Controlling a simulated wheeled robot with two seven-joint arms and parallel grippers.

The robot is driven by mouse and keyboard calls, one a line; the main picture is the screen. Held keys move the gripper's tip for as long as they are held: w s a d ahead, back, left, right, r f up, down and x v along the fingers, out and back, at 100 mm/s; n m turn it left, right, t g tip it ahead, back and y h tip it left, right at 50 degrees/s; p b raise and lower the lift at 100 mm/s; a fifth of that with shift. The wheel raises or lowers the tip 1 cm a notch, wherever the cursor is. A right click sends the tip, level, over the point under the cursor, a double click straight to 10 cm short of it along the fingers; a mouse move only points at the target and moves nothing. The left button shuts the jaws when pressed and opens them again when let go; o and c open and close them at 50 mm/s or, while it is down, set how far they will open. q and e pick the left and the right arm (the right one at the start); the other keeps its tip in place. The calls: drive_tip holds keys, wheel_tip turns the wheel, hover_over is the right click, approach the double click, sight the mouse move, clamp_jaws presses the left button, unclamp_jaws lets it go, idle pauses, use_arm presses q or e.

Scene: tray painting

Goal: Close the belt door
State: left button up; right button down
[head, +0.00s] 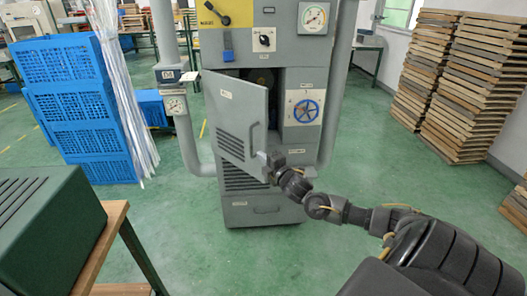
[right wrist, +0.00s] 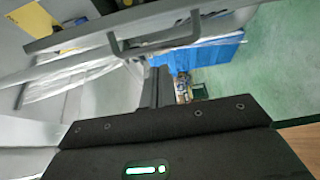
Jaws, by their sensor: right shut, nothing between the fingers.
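The belt door (head: 232,112) is a grey panel with vent slots on the front of the grey machine. It stands partly open, swung out from the cabinet, with a dark gap behind its top and right side. Its handle (head: 253,141) is near its free edge. My right gripper (head: 266,162) is shut and empty, at the lower free edge of the door; I cannot tell if it touches. In the right wrist view, the shut fingers (right wrist: 157,86) are just below the door's handle (right wrist: 153,46) and edge. My left gripper is not in view.
The grey machine (head: 262,213) carries a blue handwheel (head: 306,111) and a gauge, with pipes on both sides. Blue crates (head: 75,110) stand at left, and stacked wooden trays (head: 452,85) at right. A wooden table (head: 98,245) is at front left. Green floor is clear between.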

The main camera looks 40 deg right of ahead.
sight(264, 146)
drive_tip(key=w+d+b, duration=0.1)
drive_tip(key=w+d, duration=0.1)
drive_tip(key=w, duration=0.1)
drive_tip(key=w+d+b, duration=0.1)
drive_tip(key=w, duration=0.1)
drive_tip(key=shift+w+d+f+b, duration=0.15)
drive_tip(key=shift+b, duration=0.2)
drive_tip(key=shift+d, duration=0.9)
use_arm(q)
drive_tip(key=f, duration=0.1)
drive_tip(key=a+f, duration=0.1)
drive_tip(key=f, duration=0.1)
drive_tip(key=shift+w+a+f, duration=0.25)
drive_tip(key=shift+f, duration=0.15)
